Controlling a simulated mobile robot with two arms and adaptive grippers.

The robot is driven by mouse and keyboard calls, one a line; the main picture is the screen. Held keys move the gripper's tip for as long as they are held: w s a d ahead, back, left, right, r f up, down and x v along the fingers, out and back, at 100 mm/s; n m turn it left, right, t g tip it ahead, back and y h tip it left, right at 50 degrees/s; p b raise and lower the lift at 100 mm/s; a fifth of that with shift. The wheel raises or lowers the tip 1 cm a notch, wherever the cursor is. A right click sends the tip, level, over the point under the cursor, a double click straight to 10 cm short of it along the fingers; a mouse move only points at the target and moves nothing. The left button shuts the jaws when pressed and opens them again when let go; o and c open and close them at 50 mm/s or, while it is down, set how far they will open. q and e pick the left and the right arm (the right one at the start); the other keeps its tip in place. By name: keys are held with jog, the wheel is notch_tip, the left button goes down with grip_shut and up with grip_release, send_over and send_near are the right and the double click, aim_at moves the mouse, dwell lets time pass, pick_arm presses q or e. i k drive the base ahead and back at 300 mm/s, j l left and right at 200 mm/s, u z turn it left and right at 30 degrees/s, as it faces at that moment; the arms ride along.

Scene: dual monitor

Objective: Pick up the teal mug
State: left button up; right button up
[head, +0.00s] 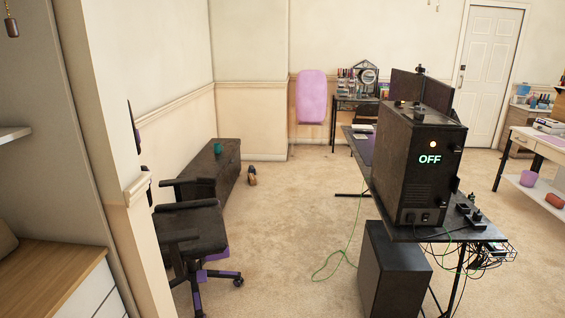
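The teal mug (218,149) is small and far off in the head view, left of the middle. It stands upright on a low dark bench (233,174) along the left wall. Its handle is too small to make out. Neither of my grippers shows in the head view, and nothing is touching the mug that I can see.
An office chair (200,232) stands in front of the bench's near end. A desk (440,232) with a black computer case (417,165) is on the right. A green cable (343,252) trails onto the floor. Open carpet (285,220) lies between chair and desk.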

aim_at(217, 147)
jog(key=i, duration=3.5)
jog(key=i+u, duration=0.15)
jog(key=i, duration=0.7)
jog(key=i+l+u, duration=0.15)
jog(key=i, duration=0.7)
